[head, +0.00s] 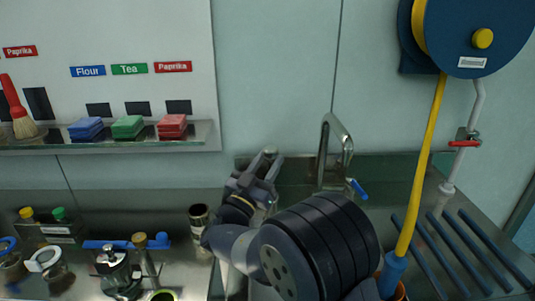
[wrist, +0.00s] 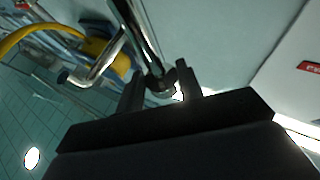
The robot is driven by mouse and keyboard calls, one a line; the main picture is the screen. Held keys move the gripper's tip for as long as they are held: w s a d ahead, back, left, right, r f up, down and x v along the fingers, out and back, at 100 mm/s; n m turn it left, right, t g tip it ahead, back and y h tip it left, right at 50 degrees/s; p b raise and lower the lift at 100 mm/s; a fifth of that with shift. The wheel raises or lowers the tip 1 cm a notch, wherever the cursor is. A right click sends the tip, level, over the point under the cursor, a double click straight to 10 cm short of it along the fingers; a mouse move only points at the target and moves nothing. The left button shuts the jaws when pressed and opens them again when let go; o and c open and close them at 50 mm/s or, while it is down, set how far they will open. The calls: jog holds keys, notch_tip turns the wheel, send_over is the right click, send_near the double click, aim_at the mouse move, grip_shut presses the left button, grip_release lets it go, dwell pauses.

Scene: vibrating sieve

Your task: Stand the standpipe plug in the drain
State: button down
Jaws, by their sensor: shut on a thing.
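My gripper (head: 265,163) is raised in front of the back wall, left of the tap. In the wrist view its two dark fingers (wrist: 161,92) are shut on a shiny round metal piece (wrist: 164,84), which I take to be the standpipe plug. The rest of the plug cannot be told apart from the chrome pipe behind it. The drain is not clearly visible; my arm covers much of the sink area.
The chrome tap (head: 347,142) with a blue lever (head: 357,188) stands just right of my gripper. A yellow hose (head: 431,150) hangs farther right. A steel cup (head: 198,214) stands left of my arm. A shelf (head: 60,146) holds coloured blocks.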

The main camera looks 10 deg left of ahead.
jog(key=shift+f, duration=3.2)
jog(key=shift+f+b, duration=0.1)
jog(key=shift+b, duration=0.45)
jog(key=shift+s+b, duration=0.1)
jog(key=shift+b, duration=0.2)
jog(key=shift+f+b, duration=0.1)
jog(key=shift+b, duration=1.05)
jog(key=shift+f+b, duration=1.35)
jog(key=shift+b, duration=0.55)
